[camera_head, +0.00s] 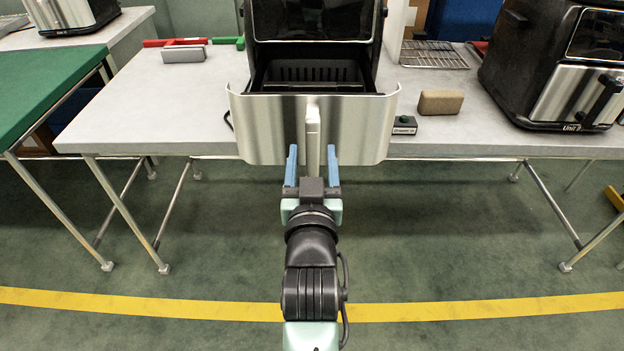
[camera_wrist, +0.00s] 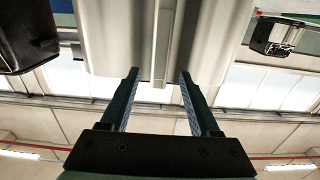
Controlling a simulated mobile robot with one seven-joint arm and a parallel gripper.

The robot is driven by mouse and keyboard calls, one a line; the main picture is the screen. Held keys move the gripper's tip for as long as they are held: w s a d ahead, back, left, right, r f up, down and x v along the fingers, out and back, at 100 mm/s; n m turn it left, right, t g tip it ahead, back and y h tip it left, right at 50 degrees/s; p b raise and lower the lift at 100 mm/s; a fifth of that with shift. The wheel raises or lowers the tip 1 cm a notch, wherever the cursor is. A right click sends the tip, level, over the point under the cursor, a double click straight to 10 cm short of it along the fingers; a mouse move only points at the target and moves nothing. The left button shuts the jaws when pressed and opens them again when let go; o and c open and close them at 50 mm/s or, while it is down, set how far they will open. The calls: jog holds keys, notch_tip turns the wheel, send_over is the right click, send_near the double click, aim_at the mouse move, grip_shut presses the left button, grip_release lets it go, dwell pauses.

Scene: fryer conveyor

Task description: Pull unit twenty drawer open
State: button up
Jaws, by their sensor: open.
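The unit's drawer (camera_head: 265,130) has a brushed metal front and is pulled out toward me from the dark fryer body (camera_head: 312,45). Its empty-looking dark basket shows behind the front. A pale vertical handle (camera_head: 313,125) stands at the middle of the front. My gripper (camera_head: 312,158) is open, with its blue fingers on either side of the handle's lower end in the head view. In the wrist view, my gripper (camera_wrist: 157,80) has its fingers apart, pointing at the drawer front (camera_wrist: 110,40), with the handle (camera_wrist: 161,40) between them. I cannot tell whether they touch it.
A grey table (camera_head: 160,110) bears the fryer. Another fryer (camera_head: 560,65) stands at the right. A brown block (camera_head: 440,102), a small labelled box (camera_head: 404,125) and a wire rack (camera_head: 432,54) lie between. A green table (camera_head: 40,85) is at the left. The floor in front is clear.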

jog(key=s, duration=0.6)
jog(key=shift+s, duration=0.3)
